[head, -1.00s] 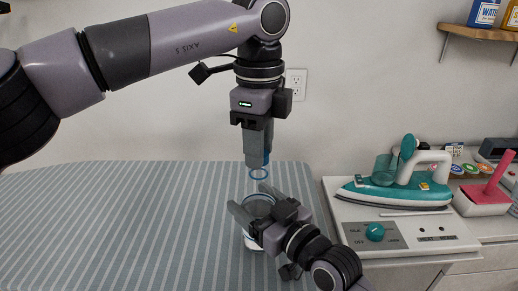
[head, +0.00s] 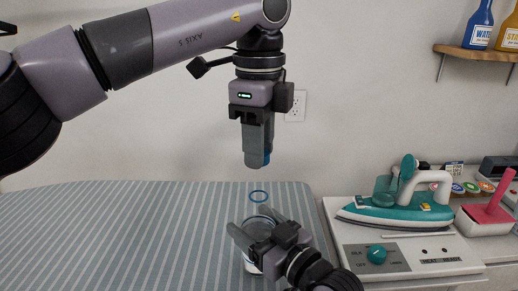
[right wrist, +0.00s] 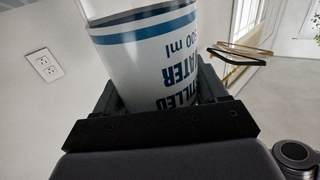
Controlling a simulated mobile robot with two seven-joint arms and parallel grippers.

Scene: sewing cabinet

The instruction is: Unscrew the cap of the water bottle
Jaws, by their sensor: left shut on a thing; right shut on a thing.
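The water bottle (head: 251,264) stands upright, a clear body with a white and blue label. A blue ring (head: 259,196) shows at its neck. My right gripper (head: 248,228) is shut around the bottle's side; the right wrist view shows the label (right wrist: 165,58) between the fingers. My left gripper (head: 258,165) points down above the bottle and is shut on the blue cap (head: 267,158), mostly hidden by the fingers. A gap shows between the cap and the neck ring. The bottle's base is partly hidden by my right gripper.
The bottle is over a striped ironing surface (head: 120,235), which is otherwise clear. To the right, a teal iron (head: 400,208) rests on a white unit with a dial (head: 377,254). A pink-handled item (head: 490,212) stands farther right. A wall shelf (head: 475,52) holds bottles.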

